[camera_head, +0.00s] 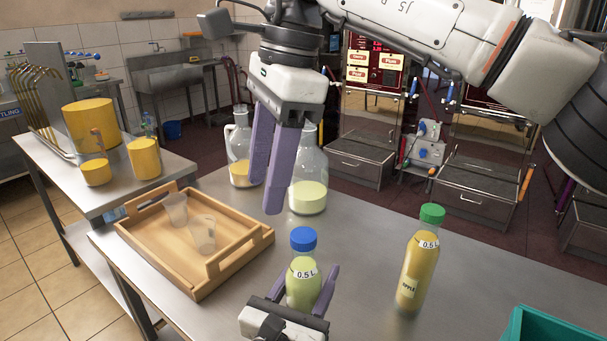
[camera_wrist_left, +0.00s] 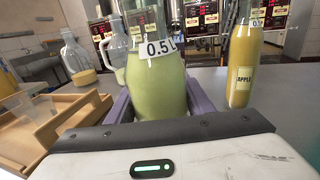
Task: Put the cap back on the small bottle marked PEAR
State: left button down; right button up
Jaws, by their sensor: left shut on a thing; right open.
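A small bottle of pale green liquid (camera_head: 304,291) with a "0.5 L" tag stands near the front of the steel table; its name label is not visible. A blue cap (camera_head: 303,239) sits on its neck and looks upright. My left gripper (camera_head: 308,285) is shut around the bottle's lower body. In the left wrist view the green bottle (camera_wrist_left: 155,88) is between the purple fingers, with its top cut off by the frame. My right gripper (camera_head: 265,198) is open and empty, above and left of the blue cap, fingers pointing down.
A green-capped APPLE bottle (camera_head: 416,265) stands to the right. A wooden tray (camera_head: 148,254) with two clear cups is at left. Two larger jugs, one with pale green liquid (camera_head: 308,197) and one with yellow (camera_head: 240,173), stand behind. A teal bin (camera_head: 550,328) is at the right front corner.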

aim_at(303, 235)
jog(key=d, duration=0.1)
jog(key=d+n+h, duration=0.1)
jog(key=d, duration=0.1)
jog(key=d+h, duration=0.1)
jog(key=d, duration=0.1)
jog(key=shift+w+f+n, duration=0.2)
jog(key=shift+w+n, duration=0.05)
jog(key=shift+n, duration=0.05)
jog(key=shift+f, duration=0.1)
notch_tip(303, 235, down, 8)
jog(key=shift+a+r, duration=0.1)
jog(key=c, duration=1.1)
jog(key=shift+c, duration=0.2)
